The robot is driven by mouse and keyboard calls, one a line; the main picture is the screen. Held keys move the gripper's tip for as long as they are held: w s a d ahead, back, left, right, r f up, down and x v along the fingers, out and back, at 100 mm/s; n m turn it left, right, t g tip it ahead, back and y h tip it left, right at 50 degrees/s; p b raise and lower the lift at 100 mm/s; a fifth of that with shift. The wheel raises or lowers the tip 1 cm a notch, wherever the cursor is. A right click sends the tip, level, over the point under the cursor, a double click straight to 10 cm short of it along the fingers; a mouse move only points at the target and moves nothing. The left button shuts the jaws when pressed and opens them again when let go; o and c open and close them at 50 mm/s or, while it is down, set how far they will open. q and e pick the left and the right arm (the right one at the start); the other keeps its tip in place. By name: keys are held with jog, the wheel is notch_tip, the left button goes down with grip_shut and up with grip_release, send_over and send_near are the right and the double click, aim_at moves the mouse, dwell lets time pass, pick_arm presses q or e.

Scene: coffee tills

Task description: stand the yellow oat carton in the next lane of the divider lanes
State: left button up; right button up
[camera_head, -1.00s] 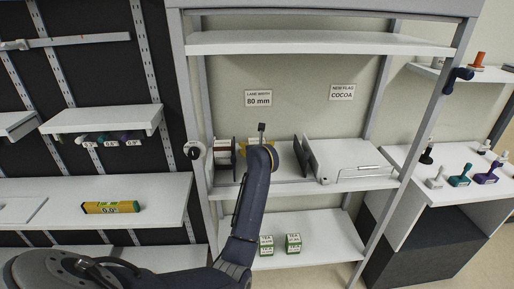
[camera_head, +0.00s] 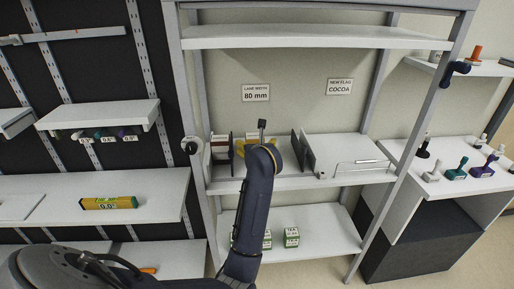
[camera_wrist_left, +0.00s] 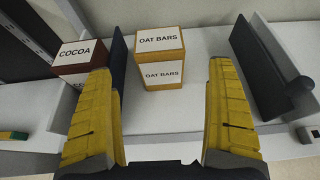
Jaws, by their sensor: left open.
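The yellow-orange oat carton (camera_wrist_left: 160,72), labelled OAT BARS on its top and front, stands upright on the shelf in the left wrist view. It is between two dark dividers, close to the left divider (camera_wrist_left: 117,62) and well apart from the right divider (camera_wrist_left: 262,75). My left gripper (camera_wrist_left: 160,66) is open, its yellow fingers spread to either side of the carton with visible gaps. A dark red cocoa carton (camera_wrist_left: 80,62) stands in the lane to the left. In the head view my left forearm hides much of the gripper and lanes. My right gripper is not in view.
In the head view, a sign (camera_head: 255,93) reads lane width 80 mm and another (camera_head: 339,87) reads new flag cocoa. Green tea boxes (camera_head: 291,237) stand on the lower shelf. The rack's upper shelf (camera_head: 310,38) is bare above my arm.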

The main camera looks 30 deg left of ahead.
pick_arm(q)
jog(key=shift+v, duration=1.35)
